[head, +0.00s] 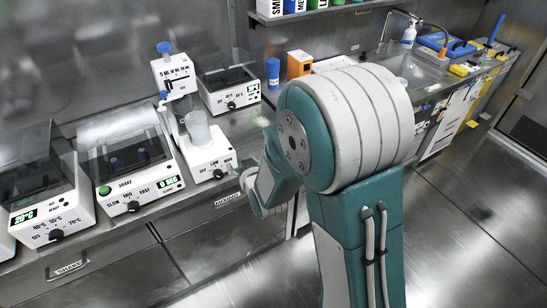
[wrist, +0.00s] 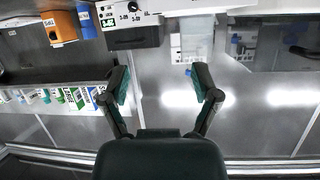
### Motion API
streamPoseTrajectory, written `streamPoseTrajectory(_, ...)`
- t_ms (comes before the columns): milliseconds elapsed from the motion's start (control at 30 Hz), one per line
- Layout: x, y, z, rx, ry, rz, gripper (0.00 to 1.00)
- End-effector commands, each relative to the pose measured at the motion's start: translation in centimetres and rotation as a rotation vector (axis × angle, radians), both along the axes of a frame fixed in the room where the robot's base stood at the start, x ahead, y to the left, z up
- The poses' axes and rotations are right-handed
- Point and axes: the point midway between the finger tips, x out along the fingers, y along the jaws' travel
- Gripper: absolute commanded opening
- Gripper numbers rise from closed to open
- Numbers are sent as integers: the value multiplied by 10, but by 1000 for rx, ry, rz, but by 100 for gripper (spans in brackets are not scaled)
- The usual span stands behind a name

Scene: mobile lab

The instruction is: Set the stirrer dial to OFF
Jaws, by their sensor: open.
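The stirrer (head: 207,153) is a white box on the bench in the head view, with a clear beaker (head: 198,128) on top. Its dark dial (head: 217,173) is low on the front face, under OFF, LOW and HIGH labels. The dial's pointer is too small to read. My gripper (wrist: 161,84) is open and empty in the wrist view, its two fingers wide apart. In the head view my arm reaches to just right of the stirrer's front, and its own links mostly hide the gripper. I cannot make out the dial in the wrist view.
Left of the stirrer stand a shaker (head: 124,165) and a heater (head: 50,205), with similar dials. Behind are another device (head: 229,89), a blue bottle (head: 273,72) and an orange box (head: 299,64). A sink (head: 415,65) is at the right. The floor at right is clear.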

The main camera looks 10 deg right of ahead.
Motion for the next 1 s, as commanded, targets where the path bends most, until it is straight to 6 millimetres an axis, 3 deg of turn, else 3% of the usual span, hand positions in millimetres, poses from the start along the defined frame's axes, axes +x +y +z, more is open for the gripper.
streamPoseTrajectory(467, -24, -25, 50, -32, 144, -35, 79)
streamPoseTrajectory(1000, -77, -53, 96, -65, 315, -71, 79)
